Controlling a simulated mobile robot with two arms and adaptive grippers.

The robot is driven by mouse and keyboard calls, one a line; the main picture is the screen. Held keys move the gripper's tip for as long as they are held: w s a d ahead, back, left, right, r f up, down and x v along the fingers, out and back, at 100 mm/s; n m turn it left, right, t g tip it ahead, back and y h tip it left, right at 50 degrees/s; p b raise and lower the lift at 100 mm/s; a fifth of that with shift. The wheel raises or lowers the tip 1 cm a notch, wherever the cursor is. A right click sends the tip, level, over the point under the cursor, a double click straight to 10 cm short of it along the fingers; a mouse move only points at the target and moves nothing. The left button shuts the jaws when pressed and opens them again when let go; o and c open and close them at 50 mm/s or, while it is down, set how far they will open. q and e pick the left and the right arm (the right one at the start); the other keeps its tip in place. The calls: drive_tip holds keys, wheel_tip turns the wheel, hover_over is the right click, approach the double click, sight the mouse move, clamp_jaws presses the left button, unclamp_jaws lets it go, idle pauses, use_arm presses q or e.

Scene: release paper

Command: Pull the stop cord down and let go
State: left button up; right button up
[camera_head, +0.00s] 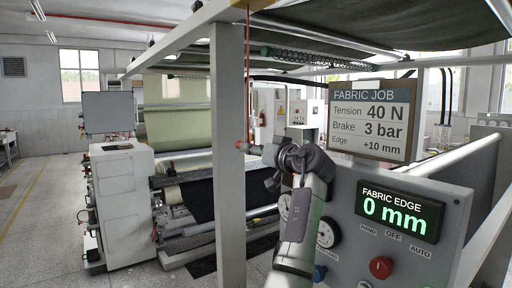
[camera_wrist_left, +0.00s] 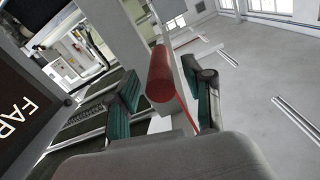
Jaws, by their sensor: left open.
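The stop cord (camera_head: 248,60) is a thin red line hanging from the overhead frame, in front of a white post. Its red handle shows as a small red piece (camera_head: 240,145) at the tip of my left gripper (camera_head: 258,150) in the head view. In the left wrist view the handle is a red cylinder (camera_wrist_left: 160,75) lying between the two teal-padded fingers of the left gripper (camera_wrist_left: 163,98). The fingers stand apart with gaps visible beside the handle, so the gripper is open around it. My right gripper is in neither view.
The white post (camera_head: 230,200) stands just left of the gripper. A control panel (camera_head: 400,240) with a red knob (camera_head: 381,267) and a "0 mm" display is at right. A job board (camera_head: 370,120) stands above it. Open floor lies at far left.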

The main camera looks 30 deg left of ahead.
use_arm(q)
drive_tip(key=shift+c, duration=0.4)
clamp_jaws()
drive_tip(key=shift+f, duration=0.1)
wheel_tip(320, 180, down, 4)
drive_tip(key=b, duration=0.3)
drive_tip(key=shift+o, duration=0.4)
unclamp_jaws()
drive_tip(key=v, duration=1.2)
